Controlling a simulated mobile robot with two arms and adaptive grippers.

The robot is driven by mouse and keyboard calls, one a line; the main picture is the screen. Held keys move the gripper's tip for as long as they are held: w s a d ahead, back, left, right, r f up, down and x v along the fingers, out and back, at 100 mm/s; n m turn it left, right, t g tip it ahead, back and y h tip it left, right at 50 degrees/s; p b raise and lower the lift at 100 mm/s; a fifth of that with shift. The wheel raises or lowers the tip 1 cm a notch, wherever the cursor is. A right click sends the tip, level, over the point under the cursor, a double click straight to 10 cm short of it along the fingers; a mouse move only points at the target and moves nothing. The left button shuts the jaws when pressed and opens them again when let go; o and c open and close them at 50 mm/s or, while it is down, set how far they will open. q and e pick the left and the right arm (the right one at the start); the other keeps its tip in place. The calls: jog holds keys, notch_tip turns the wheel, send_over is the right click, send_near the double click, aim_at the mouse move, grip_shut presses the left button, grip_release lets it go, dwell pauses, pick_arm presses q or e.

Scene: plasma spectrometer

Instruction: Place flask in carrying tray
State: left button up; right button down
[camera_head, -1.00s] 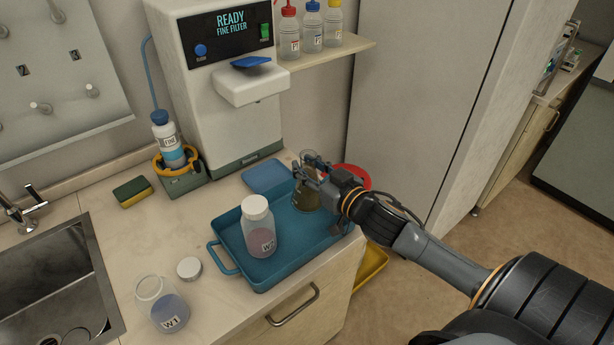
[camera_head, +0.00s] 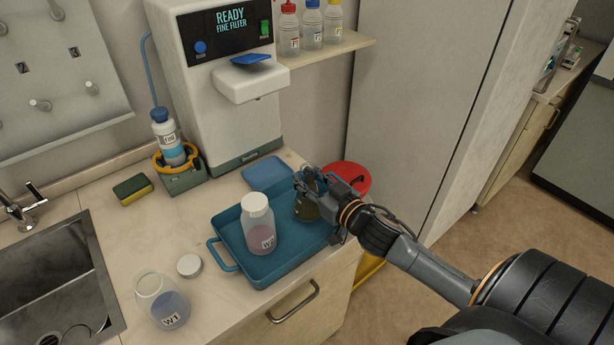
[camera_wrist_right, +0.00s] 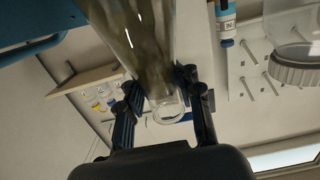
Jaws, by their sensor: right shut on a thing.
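The flask (camera_head: 307,207) is a glass vessel with dark greenish-brown content, upright at the right end of the blue carrying tray (camera_head: 283,278). My right gripper (camera_head: 309,182) is shut on the flask's neck from the right. In the right wrist view the flask (camera_wrist_right: 140,45) sits between the two fingers of the gripper (camera_wrist_right: 160,100). The gripper hides the flask's top in the head view, and I cannot tell whether its base touches the tray floor. A white-capped bottle marked W2 (camera_head: 259,228) stands in the tray's left part. My left gripper is not in view.
An open W1 bottle (camera_head: 160,300) and a loose white cap (camera_head: 189,266) are left of the tray. The filter machine (camera_head: 225,110) stands behind, with a blue pad (camera_head: 267,170) before it. A red round object (camera_head: 350,178) lies beyond my gripper. The sink (camera_head: 50,285) is far left.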

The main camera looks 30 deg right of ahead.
jog(key=c, duration=0.9)
grip_release()
jog(key=shift+r, duration=0.15)
jog(key=shift+r, duration=0.4)
jog(key=s, duration=0.3)
jog(key=s+b, duration=0.1)
jog(key=s, duration=0.6)
jog(key=shift+s+d+r, duration=0.35)
jog(key=shift+d+r, duration=0.05)
jog(key=shift+s+r, duration=0.2)
jog(key=shift+s, duration=0.45)
jog(key=shift+d+f, duration=0.1)
